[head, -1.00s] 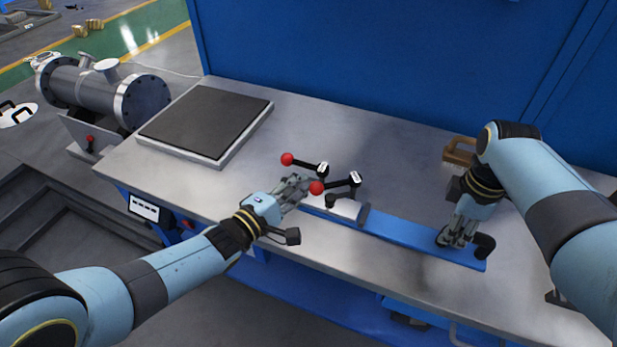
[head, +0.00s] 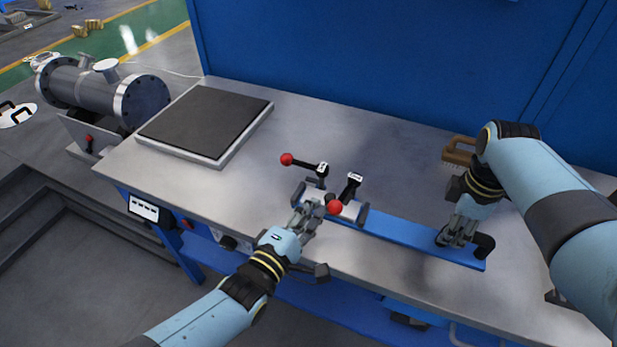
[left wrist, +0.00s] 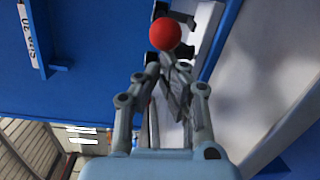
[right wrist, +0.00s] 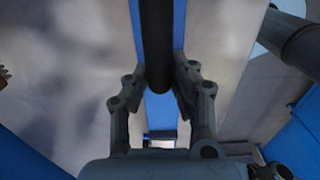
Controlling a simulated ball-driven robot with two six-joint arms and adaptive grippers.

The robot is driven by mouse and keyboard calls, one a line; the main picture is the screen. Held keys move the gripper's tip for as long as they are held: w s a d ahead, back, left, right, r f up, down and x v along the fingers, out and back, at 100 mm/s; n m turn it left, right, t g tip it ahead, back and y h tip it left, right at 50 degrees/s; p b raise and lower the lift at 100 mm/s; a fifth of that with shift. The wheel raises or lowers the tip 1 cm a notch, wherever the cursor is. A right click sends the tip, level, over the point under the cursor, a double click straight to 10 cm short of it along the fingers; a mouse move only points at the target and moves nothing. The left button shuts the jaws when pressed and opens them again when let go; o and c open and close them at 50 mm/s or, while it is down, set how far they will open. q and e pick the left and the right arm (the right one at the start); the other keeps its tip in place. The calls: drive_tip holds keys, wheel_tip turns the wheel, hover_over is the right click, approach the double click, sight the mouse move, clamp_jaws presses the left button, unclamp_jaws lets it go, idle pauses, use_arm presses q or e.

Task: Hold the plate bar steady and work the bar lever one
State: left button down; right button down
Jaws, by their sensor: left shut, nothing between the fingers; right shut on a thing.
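The blue plate bar (head: 405,235) lies along the front of the bench. Two black levers with red ball knobs stand at its left end. The far lever's red knob (head: 287,159) points left. The near lever (head: 350,187) has its red knob (head: 335,207) toward the bench front. My left gripper (head: 310,208) is shut and empty, close beside the near knob. That knob also shows just beyond the fingertips in the left wrist view (left wrist: 165,34); contact is unclear. My right gripper (head: 455,236) is shut on a black handle (right wrist: 157,45) near the bar's right end.
A dark square pad (head: 205,120) lies at the bench's left. A brown handled block (head: 457,153) sits behind my right gripper. A blue wall (head: 400,60) closes the back. The bench middle behind the bar is clear. A flanged metal cylinder (head: 95,92) stands to the left.

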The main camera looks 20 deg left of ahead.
use_arm(q)
drive_tip(key=shift+s+d, duration=0.15)
drive_tip(key=shift+d, duration=0.2)
use_arm(e)
drive_tip(key=shift+w+a+r, duration=0.1)
drive_tip(key=shift+a, duration=0.05)
use_arm(q)
drive_tip(key=shift+d, duration=0.15)
use_arm(e)
drive_tip(key=shift+a, duration=0.15)
use_arm(q)
drive_tip(key=s+a, duration=0.2)
drive_tip(key=s, duration=1)
drive_tip(key=shift+r, duration=0.35)
use_arm(e)
drive_tip(key=shift+d, duration=0.3)
use_arm(q)
drive_tip(key=shift+a, duration=0.1)
use_arm(e)
drive_tip(key=c, duration=1.1)
unclamp_jaws()
drive_tip(key=shift+o, duration=0.2)
